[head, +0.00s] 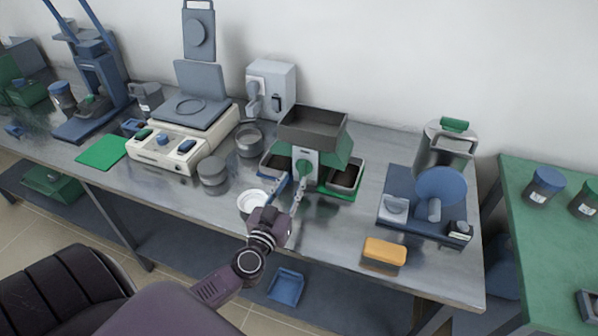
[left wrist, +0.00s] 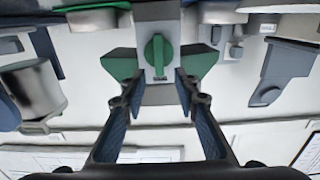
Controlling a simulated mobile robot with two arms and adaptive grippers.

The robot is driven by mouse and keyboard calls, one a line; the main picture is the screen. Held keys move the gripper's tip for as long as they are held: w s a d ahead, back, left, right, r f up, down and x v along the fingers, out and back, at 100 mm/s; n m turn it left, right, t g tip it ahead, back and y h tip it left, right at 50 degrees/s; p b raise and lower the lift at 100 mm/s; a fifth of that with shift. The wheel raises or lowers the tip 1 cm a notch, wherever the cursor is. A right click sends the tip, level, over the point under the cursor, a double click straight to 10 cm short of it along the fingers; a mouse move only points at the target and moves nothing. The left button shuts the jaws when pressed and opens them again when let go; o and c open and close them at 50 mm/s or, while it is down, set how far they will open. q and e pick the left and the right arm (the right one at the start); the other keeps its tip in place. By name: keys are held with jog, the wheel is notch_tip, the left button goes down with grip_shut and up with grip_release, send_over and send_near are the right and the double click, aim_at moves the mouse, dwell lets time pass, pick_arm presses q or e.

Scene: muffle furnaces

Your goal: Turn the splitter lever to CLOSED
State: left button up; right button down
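The splitter (head: 316,126) stands on the metal bench, with a dark open hopper on top and green sides. Its green lever (head: 304,168) is on a light grey front plate; in the left wrist view the lever (left wrist: 158,57) looks upright along the plate, and I see no readable CLOSED mark. My left gripper (head: 290,187) reaches in from the front, its fingers apart and empty. In the left wrist view the gripper (left wrist: 158,82) has one fingertip to each side of the lever, with a gap on both sides; contact is not visible. My right gripper is not in view.
A blue-rimmed tray (head: 272,165) and a green-rimmed tray (head: 352,188) sit under the splitter. A white dish (head: 252,202) is left of my gripper. An orange block (head: 384,252) lies near the front edge. A blue-disc device (head: 440,190) stands at right.

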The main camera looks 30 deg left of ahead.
aim_at(301, 168)
pick_arm(q)
jog(key=shift+x, duration=2.65)
jog(key=shift+c, duration=0.2)
grip_shut()
